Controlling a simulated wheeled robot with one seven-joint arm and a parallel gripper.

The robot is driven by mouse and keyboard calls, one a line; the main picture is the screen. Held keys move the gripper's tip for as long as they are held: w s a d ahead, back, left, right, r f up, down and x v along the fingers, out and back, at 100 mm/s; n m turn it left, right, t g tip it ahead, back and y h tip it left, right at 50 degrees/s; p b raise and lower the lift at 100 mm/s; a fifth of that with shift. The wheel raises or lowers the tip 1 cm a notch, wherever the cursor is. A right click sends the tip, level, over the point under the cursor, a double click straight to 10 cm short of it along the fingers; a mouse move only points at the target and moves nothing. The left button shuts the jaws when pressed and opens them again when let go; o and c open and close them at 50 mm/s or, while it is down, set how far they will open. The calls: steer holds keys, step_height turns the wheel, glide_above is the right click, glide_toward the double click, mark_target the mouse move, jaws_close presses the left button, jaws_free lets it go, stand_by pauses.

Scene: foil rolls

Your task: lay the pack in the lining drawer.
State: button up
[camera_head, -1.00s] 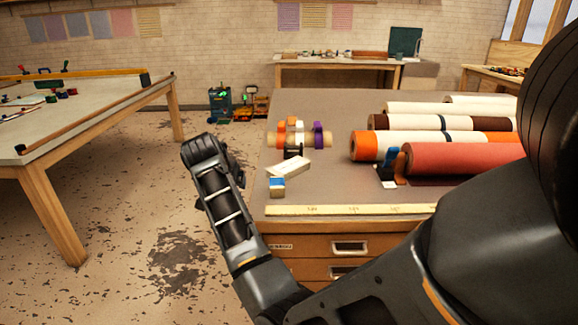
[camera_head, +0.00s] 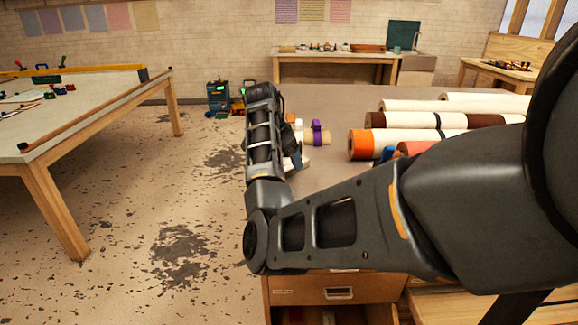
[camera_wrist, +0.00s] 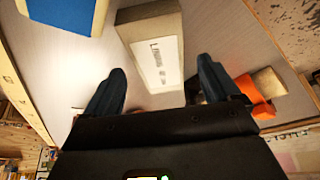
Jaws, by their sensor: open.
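A cream-white pack (camera_wrist: 155,45) with printed lettering that reads like "LINING" lies on the worktop in the wrist view. My gripper (camera_wrist: 162,68) is open, its two dark fingers spread on either side of the pack's near end, with nothing held. Whether the fingers touch the pack cannot be told. In the head view my wrist hides most of the pack and the gripper itself. A wooden drawer front (camera_head: 310,294) with a metal handle and a small label shows below my arm. A dark opening with a reddish interior shows under it, cut off by the frame edge.
A blue-and-white box (camera_wrist: 62,14) lies left of the pack in the wrist view. Large foil rolls (camera_head: 440,120) cover the worktop's right side. A second table (camera_head: 90,115) stands at left, with open floor between.

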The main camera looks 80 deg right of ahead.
steer(key=shift+x, duration=1.25)
steer(key=shift+c, duration=0.4)
steer(key=c, duration=1.2)
steer(key=shift+r, duration=0.1)
